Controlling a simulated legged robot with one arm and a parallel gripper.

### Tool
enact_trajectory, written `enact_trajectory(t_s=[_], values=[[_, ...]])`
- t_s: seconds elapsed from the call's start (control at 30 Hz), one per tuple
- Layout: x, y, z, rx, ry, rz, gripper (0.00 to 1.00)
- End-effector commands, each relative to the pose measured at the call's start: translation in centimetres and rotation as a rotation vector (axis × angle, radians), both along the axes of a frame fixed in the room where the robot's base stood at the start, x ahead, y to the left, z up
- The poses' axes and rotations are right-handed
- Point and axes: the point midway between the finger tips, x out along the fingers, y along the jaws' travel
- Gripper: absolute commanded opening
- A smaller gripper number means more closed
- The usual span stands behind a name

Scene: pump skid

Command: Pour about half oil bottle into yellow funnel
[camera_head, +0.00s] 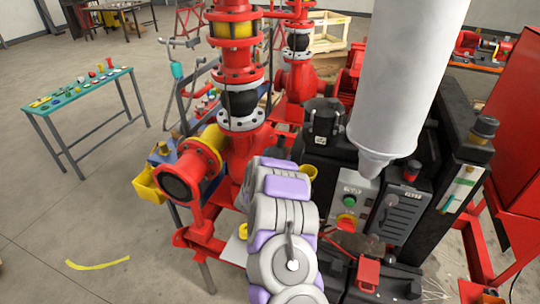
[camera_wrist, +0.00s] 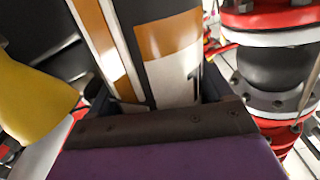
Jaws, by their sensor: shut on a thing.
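A smooth yellow shape, which looks like the yellow funnel (camera_wrist: 35,90), is close by at the left, apart from the bottle in the picture. In the head view my purple and grey arm hides the gripper and the bottle. A small yellow rim (camera_head: 307,172) shows just right of the arm; I cannot tell if it is the funnel.
Red flanged pipework (camera_head: 237,70) rises just left of the arm, with its flange close at the right in the wrist view (camera_wrist: 275,100). A control box (camera_head: 345,200) with buttons is at the right. A green-topped table (camera_head: 80,88) stands at the left, with open floor around.

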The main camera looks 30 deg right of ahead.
Motion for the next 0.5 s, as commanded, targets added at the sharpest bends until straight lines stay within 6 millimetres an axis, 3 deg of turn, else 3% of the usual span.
enact_trajectory(t_s=[0.5], values=[[-0.14, -0.21, 0.36, -0.083, 0.093, 0.0, 0.41]])
